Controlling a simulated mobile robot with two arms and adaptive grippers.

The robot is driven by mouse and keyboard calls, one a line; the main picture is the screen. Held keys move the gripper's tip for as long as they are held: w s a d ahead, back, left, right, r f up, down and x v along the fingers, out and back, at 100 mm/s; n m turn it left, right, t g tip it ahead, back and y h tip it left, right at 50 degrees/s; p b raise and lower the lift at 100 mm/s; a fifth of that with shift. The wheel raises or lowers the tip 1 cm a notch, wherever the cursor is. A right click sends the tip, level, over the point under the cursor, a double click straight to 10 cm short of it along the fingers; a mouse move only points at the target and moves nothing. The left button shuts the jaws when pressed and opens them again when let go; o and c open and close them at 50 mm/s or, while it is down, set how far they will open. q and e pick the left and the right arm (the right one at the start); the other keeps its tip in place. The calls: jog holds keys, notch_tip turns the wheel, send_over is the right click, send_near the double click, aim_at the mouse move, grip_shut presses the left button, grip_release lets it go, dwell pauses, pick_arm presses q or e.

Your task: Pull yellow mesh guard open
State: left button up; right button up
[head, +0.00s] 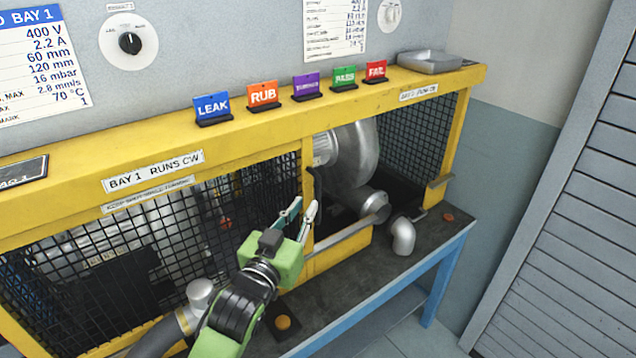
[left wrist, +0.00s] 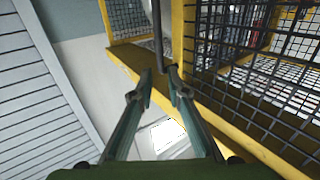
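The yellow mesh guard (head: 307,190) has a yellow frame and black wire mesh and covers the left bay; its mesh also shows at the right of the left wrist view (left wrist: 250,75). A dark upright handle bar (left wrist: 157,30) stands by its yellow post. My left gripper (head: 306,206) is at this post, in front of the guard's right end. In the left wrist view its two fingers (left wrist: 160,78) are apart, with the bar's lower end between or just beyond the tips. I cannot tell whether they touch it. My right gripper is not in view.
The right bay shows a grey blower (head: 355,155) behind an open front. Coloured tags, such as the blue LEAK tag (head: 212,108), stand on the yellow top beam. A grey shutter (head: 570,200) is at right.

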aim_at(317, 188)
pick_arm(q)
jog(key=p+x, duration=0.2)
jog(key=x, duration=0.6)
jog(key=shift+w+d+f, duration=0.1)
jog(key=shift+w+d, duration=0.2)
jog(key=shift+w, duration=0.3)
grip_shut()
